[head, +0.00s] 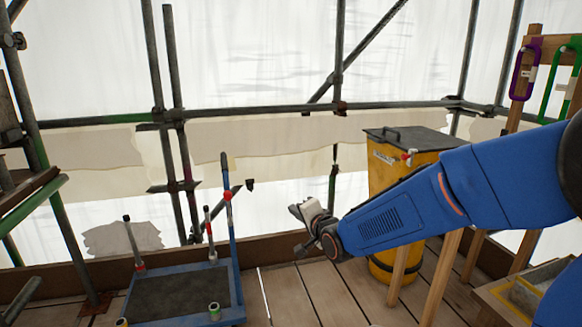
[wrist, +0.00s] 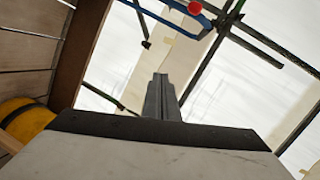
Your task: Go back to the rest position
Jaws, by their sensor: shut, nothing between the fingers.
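My blue arm reaches in from the right in the head view, and my gripper (head: 298,209) is at its far end, in the air over the plank floor. In the wrist view my gripper's fingers (wrist: 160,90) are together with nothing between them. The fingers touch no object that I can see. A blue-framed cart (head: 233,262) with a dark top stands on the floor to the left of the gripper. Part of its blue handle with a red knob (wrist: 195,8) shows at the top of the wrist view.
A yellow bin (head: 388,180) with a dark lid stands behind my arm. Wooden posts (head: 440,278) rise in front of it. At the right, purple (head: 518,75) and green loops hang on a wooden rack. Scaffold poles (head: 177,150) and white sheeting close the back. Bare planks (head: 315,295) lie below the gripper.

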